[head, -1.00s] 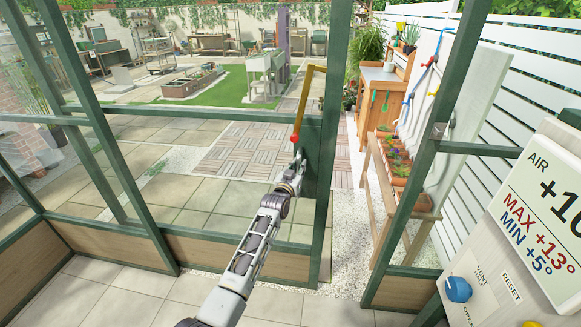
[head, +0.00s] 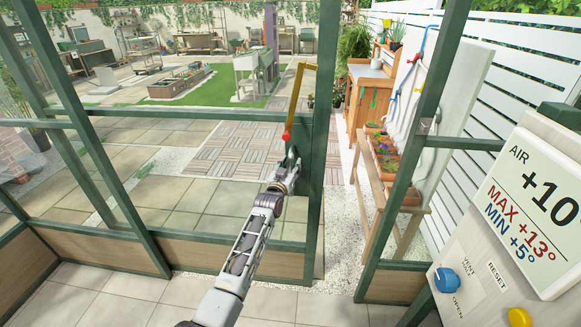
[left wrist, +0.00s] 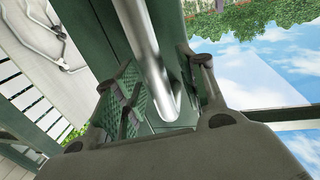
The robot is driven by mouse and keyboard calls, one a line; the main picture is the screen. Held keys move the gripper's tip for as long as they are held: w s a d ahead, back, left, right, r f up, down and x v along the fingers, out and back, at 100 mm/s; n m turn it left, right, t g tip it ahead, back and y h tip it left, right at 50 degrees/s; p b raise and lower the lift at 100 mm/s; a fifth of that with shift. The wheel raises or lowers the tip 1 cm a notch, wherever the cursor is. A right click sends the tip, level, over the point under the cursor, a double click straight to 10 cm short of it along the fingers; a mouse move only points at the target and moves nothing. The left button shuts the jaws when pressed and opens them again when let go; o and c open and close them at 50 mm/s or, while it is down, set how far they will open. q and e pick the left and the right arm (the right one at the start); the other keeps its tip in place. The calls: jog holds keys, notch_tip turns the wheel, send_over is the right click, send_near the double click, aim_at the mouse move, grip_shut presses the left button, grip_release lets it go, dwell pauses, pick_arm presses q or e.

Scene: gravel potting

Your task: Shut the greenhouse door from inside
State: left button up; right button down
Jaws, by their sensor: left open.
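The greenhouse door (head: 315,190) is a green-framed glazed panel with a wooden lower part, standing ajar; a gap shows between its edge and the green doorpost (head: 400,190). A brass bar with a red knob (head: 287,136) hangs at the door's edge stile. My left gripper (head: 288,168) is at this stile, just below the knob. In the left wrist view my left gripper (left wrist: 165,85) is open, with a silver bar handle (left wrist: 146,50) running between its fingers. I cannot tell whether they touch it. My right gripper is not in view.
A control panel (head: 515,215) with an air reading and knobs stands close at the right. Beyond the gap are white gravel, a wooden bench (head: 385,185) with plants and an orange cabinet (head: 368,100). The paved floor (head: 235,305) inside is clear.

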pick_arm(q)
jog(key=shift+s, duration=0.15)
jog(key=v, duration=1.1)
jog(key=shift+s+a, duration=0.2)
jog(key=shift+s, duration=0.15)
dwell(0.3)
dwell(0.6)
